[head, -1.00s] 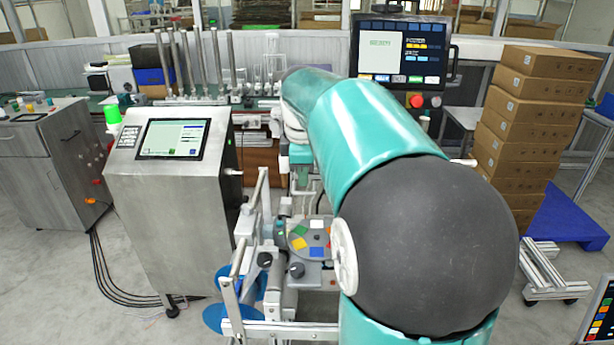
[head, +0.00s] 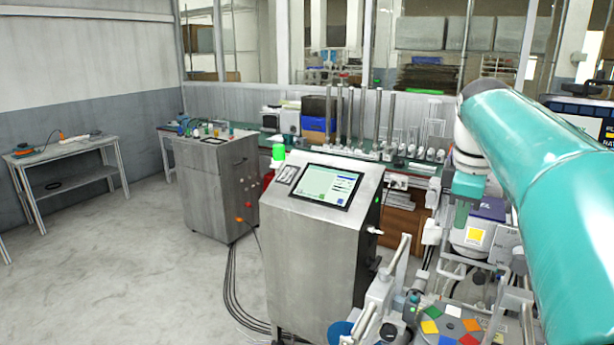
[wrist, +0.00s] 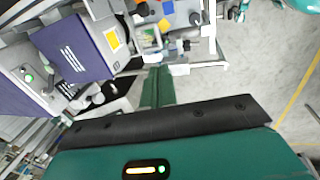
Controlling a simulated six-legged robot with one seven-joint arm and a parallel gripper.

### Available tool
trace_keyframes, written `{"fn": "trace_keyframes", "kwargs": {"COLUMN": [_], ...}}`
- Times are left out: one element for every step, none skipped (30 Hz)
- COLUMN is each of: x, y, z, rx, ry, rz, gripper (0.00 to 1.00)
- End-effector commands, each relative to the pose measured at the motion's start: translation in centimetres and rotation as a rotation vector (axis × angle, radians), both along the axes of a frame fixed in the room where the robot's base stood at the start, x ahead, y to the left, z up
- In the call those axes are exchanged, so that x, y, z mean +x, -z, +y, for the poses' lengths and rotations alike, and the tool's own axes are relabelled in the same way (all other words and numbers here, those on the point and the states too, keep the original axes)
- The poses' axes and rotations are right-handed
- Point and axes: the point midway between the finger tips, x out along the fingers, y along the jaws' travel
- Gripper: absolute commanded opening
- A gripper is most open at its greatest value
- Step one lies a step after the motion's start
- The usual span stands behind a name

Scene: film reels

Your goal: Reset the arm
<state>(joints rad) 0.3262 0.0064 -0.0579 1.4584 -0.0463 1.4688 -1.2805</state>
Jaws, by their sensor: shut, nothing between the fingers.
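My arm enters the head view from the right and reaches forward over the machine area. My gripper (head: 462,214) hangs at its far end, pointing down beside a machine with a purple top and a yellow label (head: 475,236). In the wrist view, my gripper (wrist: 157,88) shows as green fingers closed together beyond a dark bar and a green housing. Nothing is held. The purple-topped machine also shows in the wrist view (wrist: 75,50), left of the fingers. Whether the fingers touch anything below cannot be told.
A steel cabinet with a screen (head: 322,240) stands left of the arm, with a round table of coloured patches (head: 449,326) at the lower right. Upright metal rods (head: 388,120) rise behind. A grey side table (head: 70,150) stands far left. The floor at left is clear.

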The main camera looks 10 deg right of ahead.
Motion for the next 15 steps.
{"fn": "trace_keyframes", "kwargs": {"x": [-0.6, -1.0, -1.6, -2.1, -2.7, -3.6, -4.3, -5.0, -5.9, -6.6, -7.4, -8.4, -9.2, -10.0, -11.0], "y": [0.1, 0.4, 0.7, 1.0, 1.5, 2.1, 2.7, 3.2, 4.0, 4.7, 5.3, 6.3, 7.0, 7.9, 9.0], "z": [1.0, 1.6, 2.7, 3.6, 4.5, 5.8, 6.8, 7.7, 8.9, 9.8, 10.6, 11.7, 12.5, 13.3, 14.2], "rx": [0.007, 0.012, 0.022, 0.03, 0.041, 0.057, 0.071, 0.084, 0.105, 0.12, 0.137, 0.16, 0.179, 0.197, 0.224], "ry": [0.021, 0.042, 0.075, 0.105, 0.136, 0.182, 0.217, 0.252, 0.297, 0.332, 0.366, 0.414, 0.448, 0.483, 0.529], "rz": [-0.015, -0.027, -0.046, -0.062, -0.079, -0.102, -0.119, -0.137, -0.16, -0.177, -0.193, -0.215, -0.229, -0.243, -0.261], "gripper": [0.0, 0.0, 0.0, 0.0, 0.0, 0.0, 0.0, 0.0, 0.0, 0.0, 0.0, 0.0, 0.0, 0.0, 0.0]}}
